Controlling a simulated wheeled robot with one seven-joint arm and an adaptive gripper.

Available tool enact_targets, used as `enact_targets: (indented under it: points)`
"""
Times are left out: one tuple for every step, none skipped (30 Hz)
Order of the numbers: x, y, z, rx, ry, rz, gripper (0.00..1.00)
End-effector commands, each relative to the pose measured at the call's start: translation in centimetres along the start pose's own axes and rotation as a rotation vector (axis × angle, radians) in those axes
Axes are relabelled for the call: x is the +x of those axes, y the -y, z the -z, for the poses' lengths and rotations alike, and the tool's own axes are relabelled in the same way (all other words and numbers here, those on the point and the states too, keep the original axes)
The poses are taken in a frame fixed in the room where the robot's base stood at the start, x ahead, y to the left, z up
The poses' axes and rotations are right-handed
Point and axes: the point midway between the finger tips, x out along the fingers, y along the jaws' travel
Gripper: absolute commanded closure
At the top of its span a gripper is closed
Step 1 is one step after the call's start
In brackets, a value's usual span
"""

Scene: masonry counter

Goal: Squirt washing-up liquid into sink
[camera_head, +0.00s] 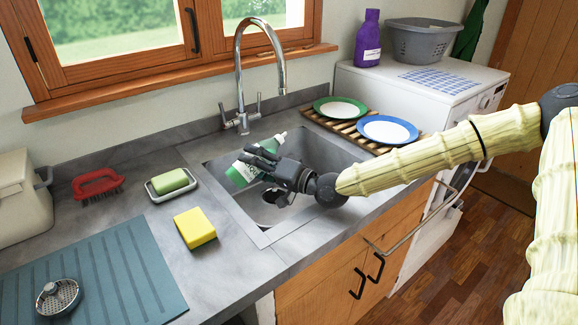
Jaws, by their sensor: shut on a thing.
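My gripper (268,163) is shut on a green and white washing-up liquid bottle (243,174). The bottle is tilted, with its narrow pale end (281,136) up and to the right and its base down and to the left. It shows over the left part of the grey sink (325,152). Gripper fingers cover the middle of the bottle. A round drain (270,196) shows in the sink floor below the gripper. I cannot see any liquid coming out.
A chrome tap (240,85) arches behind the sink. A yellow sponge (195,228), a green soap on a dish (170,181) and a red brush (98,184) lie to the left. Plates (388,131) stand on a wooden rack at the right.

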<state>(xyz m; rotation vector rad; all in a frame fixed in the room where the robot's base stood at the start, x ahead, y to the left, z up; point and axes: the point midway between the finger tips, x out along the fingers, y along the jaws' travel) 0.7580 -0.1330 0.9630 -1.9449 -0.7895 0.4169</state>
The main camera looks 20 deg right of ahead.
Motion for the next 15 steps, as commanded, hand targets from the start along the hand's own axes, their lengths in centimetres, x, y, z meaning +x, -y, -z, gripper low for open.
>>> enact_targets:
  points:
    - [0.01,0.04,0.00,0.002,-0.001,0.001,0.71]
    - [0.01,0.06,0.01,0.003,-0.002,0.002,0.71]
    - [0.00,0.09,0.03,0.005,-0.003,0.003,0.71]
    - [0.00,0.13,0.05,0.007,-0.003,0.003,0.71]
    - [0.01,0.15,0.05,0.008,-0.003,0.004,0.71]
    - [0.02,0.20,0.07,0.010,-0.004,0.005,0.71]
    - [0.03,0.22,0.07,0.011,-0.004,0.006,0.71]
    - [0.04,0.23,0.06,0.012,-0.004,0.006,0.71]
    - [0.06,0.25,0.05,0.014,-0.004,0.007,0.71]
    - [0.06,0.24,0.04,0.016,-0.004,0.007,0.71]
    - [0.07,0.26,0.03,0.017,-0.005,0.008,0.71]
    - [0.06,0.26,0.03,0.019,-0.005,0.008,0.71]
    - [0.06,0.28,0.04,0.021,-0.006,0.009,0.71]
    - [0.05,0.31,0.06,0.022,-0.007,0.009,0.71]
    - [0.05,0.35,0.08,0.024,-0.007,0.010,0.71]
